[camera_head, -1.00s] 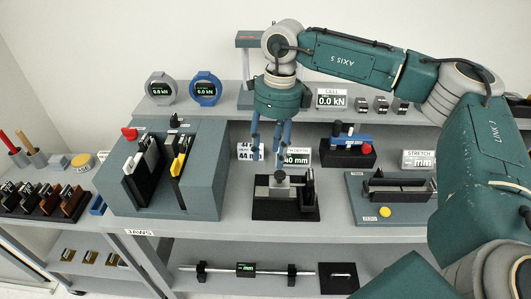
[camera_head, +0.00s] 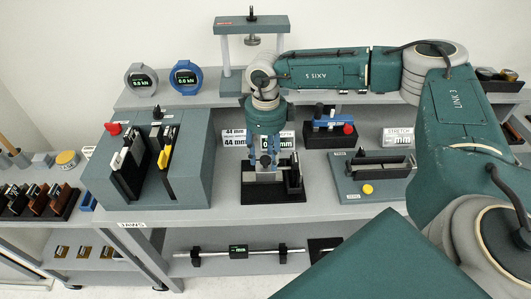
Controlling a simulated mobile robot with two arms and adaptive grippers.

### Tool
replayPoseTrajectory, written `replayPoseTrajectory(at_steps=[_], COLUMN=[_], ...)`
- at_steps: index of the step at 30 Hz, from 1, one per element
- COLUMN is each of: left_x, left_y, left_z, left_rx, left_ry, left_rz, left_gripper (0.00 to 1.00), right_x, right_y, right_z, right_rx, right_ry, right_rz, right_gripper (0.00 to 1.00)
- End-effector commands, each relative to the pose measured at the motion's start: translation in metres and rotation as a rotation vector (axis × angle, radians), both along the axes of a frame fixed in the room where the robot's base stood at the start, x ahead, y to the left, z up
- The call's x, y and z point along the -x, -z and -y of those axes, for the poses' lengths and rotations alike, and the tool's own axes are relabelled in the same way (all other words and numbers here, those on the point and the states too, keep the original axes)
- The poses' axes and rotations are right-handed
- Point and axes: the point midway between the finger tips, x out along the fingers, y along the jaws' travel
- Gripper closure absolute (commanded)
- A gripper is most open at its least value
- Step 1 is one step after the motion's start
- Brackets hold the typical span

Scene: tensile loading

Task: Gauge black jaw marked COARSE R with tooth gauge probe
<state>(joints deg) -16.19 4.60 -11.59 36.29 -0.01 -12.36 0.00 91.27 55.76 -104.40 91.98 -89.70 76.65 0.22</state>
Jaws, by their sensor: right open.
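My right gripper (camera_head: 264,159) hangs from its arm at the middle of the bench, pointing down. I cannot tell whether the fingers touch the knob. A dark upright piece (camera_head: 293,178) stands at the fixture's right end. Several dark jaw-like blocks (camera_head: 36,199) stand in a row at the far left. The COARSE R marking cannot be read on anything. My left gripper is not in view.
A grey-blue block (camera_head: 190,185) with slotted black, white and yellow parts stands left of the fixture. A plate with a yellow button (camera_head: 367,189) lies to the right.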

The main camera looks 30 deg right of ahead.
Motion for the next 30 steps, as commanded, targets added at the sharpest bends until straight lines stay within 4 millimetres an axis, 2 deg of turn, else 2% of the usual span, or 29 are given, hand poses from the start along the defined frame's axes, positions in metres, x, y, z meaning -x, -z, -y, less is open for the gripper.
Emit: replayPoseTrajectory(at_steps=[6, 9, 13, 19, 25, 30], left_x=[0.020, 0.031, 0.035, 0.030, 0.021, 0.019], left_y=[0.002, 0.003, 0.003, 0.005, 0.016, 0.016], left_z=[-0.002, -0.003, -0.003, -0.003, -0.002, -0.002], left_rx=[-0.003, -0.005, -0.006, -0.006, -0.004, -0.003], left_ry=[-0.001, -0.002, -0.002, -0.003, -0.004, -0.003], left_rz=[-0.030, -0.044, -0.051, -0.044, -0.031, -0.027], left_gripper=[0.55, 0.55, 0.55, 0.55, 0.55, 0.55], right_x=[0.000, 0.000, 0.000, -0.002, -0.019, -0.023], right_y=[0.001, 0.000, 0.000, 0.001, 0.002, -0.001], right_z=[0.000, 0.000, 0.000, -0.004, -0.030, -0.037], right_rx=[0.000, 0.000, 0.000, -0.001, 0.000, -0.003], right_ry=[-0.001, -0.001, -0.001, -0.002, -0.005, -0.002], right_rz=[0.000, 0.000, 0.000, 0.001, 0.004, 0.005], right_gripper=[0.55, 0.75, 1.00, 1.00, 1.00, 1.00])
